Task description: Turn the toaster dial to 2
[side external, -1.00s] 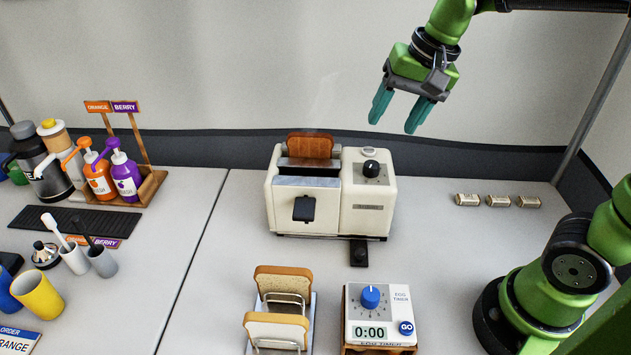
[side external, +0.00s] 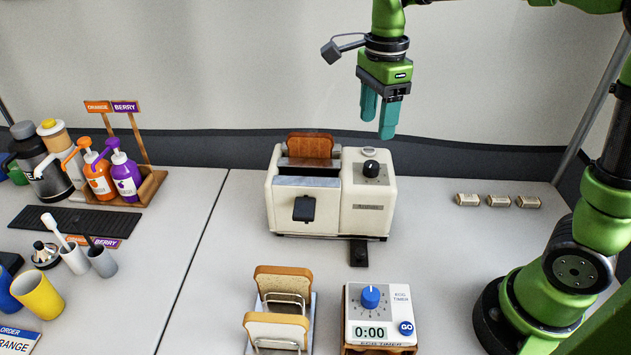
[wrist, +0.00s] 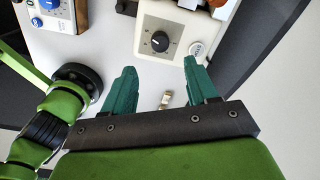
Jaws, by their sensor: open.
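The cream toaster (side external: 290,216) stands on the counter with a slice of toast (side external: 310,146) showing in its slot. Its black dial (side external: 371,169) is on the sloped top of the right part, and it also shows in the wrist view (wrist: 159,41). Which number the dial points to is too small to read. My gripper (side external: 377,128) is open and empty, pointing down above the dial and apart from it. In the wrist view the two teal fingers (wrist: 160,75) are spread, with the dial beyond their tips and between them.
An egg timer with a blue knob (side external: 370,297) and a rack with bread (side external: 282,287) stand in front of the toaster. Pump bottles (side external: 124,176) stand at the left. Small blocks (side external: 497,200) lie at the right. The counter right of the toaster is mostly clear.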

